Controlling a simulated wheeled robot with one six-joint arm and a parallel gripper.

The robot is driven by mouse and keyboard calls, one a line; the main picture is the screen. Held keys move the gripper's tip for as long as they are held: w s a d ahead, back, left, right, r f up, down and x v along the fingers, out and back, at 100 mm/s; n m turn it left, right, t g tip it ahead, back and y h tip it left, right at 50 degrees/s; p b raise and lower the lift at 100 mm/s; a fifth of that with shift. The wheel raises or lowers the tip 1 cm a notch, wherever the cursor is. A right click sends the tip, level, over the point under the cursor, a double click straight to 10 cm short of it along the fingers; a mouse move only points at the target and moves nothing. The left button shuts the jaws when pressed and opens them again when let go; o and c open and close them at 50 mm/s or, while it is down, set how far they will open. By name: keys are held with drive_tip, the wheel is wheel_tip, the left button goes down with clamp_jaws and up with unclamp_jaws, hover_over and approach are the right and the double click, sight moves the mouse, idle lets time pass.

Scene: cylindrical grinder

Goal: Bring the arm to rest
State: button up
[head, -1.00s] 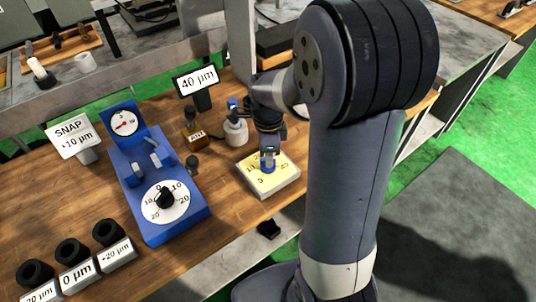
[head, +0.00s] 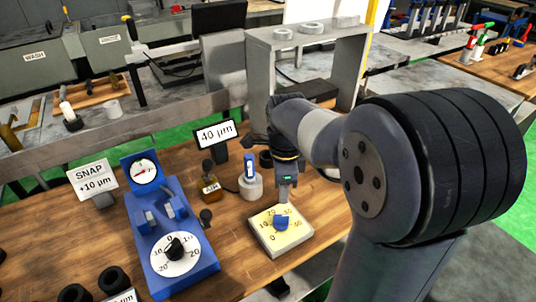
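My arm rises at the right of the head view and reaches left over the wooden bench (head: 60,238). My gripper (head: 284,196) points down above a cream box with a yellow dial face (head: 263,236). The blue knob (head: 281,222) on that dial is in plain view, and my gripper appears to be clear of it. The fingers are small and seen edge-on, so I cannot tell whether they are open or shut.
Left of my gripper stand a white cylinder with a blue top (head: 250,186), a small amber bottle (head: 210,186) and a 40 µm sign (head: 217,134). A blue gauge fixture (head: 197,262) stands further left. A grey frame (head: 345,75) rises behind my arm.

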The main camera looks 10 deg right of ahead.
sight(282, 215)
wheel_tip(282, 215, down, 11)
drive_tip(key=shift+r, duration=0.2)
drive_tip(key=shift+n, duration=0.3)
idle(0.3)
